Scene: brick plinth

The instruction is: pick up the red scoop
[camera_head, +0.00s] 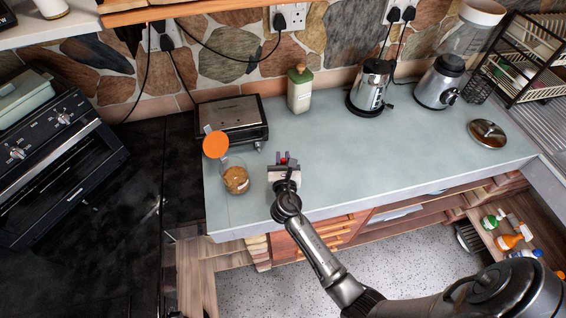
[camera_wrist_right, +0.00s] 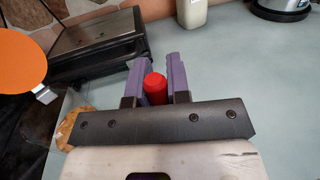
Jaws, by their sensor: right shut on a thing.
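My right gripper (camera_head: 285,162) is over the front left part of the pale counter. In the right wrist view its two purple fingers (camera_wrist_right: 156,76) are closed on the red scoop (camera_wrist_right: 155,89). Only a rounded red part of the scoop shows between the fingers; the rest is hidden. In the head view the scoop is just a small red patch (camera_head: 287,156) at the fingertips. I cannot tell whether it touches the counter. My left gripper is in neither view.
A glass jar (camera_head: 236,180) with brown contents and a raised orange lid (camera_head: 215,144) stands close left of the gripper. A grill press (camera_head: 230,118), a green-topped bottle (camera_head: 299,90) and a kettle (camera_head: 370,88) stand behind. The counter (camera_head: 400,150) is clear to the right, up to a metal lid (camera_head: 487,133).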

